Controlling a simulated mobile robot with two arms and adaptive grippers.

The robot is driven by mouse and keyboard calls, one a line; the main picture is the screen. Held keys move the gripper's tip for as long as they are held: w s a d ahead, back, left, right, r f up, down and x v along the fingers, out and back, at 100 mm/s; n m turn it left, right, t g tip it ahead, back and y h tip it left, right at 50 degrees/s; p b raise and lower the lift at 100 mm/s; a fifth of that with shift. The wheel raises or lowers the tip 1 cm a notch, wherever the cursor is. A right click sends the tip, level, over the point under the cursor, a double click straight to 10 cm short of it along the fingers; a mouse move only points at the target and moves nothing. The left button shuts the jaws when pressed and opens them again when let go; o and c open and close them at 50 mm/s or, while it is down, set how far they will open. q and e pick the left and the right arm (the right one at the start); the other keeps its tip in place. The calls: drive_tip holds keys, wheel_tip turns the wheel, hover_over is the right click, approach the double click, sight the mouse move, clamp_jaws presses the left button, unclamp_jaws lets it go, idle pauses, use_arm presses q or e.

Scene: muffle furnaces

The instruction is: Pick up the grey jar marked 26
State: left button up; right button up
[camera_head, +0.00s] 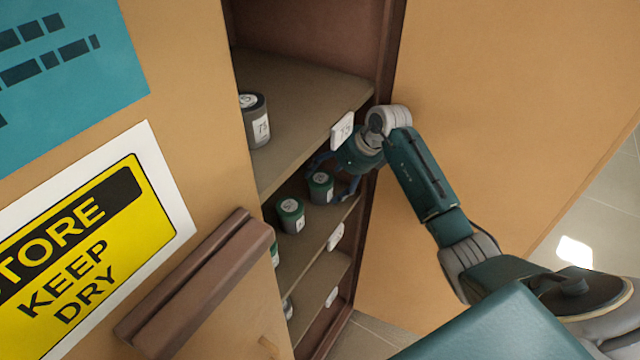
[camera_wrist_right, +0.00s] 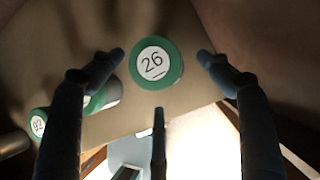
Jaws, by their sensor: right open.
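The jar marked 26 (camera_wrist_right: 153,64) shows from above in the wrist view, with a green-rimmed lid and a white round label. In the head view a jar with a dark grey-green body and green rim (camera_head: 321,188) stands upright on the second shelf, at my right gripper. My right gripper (camera_wrist_right: 161,56) is open, with one finger on each side of the jar and visible gaps to both. In the head view the right gripper (camera_head: 335,179) reaches into the cabinet, partly hidden by the upper shelf edge. My left gripper is not in view.
A green-topped jar (camera_head: 291,215) stands close beside it on the same shelf (camera_head: 308,243). A grey jar marked 75 (camera_head: 256,121) stands on the shelf above. The cabinet's side wall (camera_head: 381,60) is close to my right arm. Shelf tags (camera_head: 342,131) hang on the edges.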

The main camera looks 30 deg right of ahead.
sight(326, 180)
drive_tip(key=x, duration=0.2)
drive_tip(key=shift+w+a+f+p, duration=0.2)
drive_tip(key=shift+w+a+p, duration=0.05)
drive_tip(key=shift+w+p, duration=0.1)
drive_tip(key=shift+w+f, duration=0.15)
drive_tip(key=shift+f, duration=0.3)
drive_tip(key=c, duration=1.2)
drive_tip(key=shift+c, duration=0.3)
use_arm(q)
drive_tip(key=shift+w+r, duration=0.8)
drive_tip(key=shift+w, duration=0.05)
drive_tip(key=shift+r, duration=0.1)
use_arm(e)
drive_tip(key=shift+r, duration=0.15)
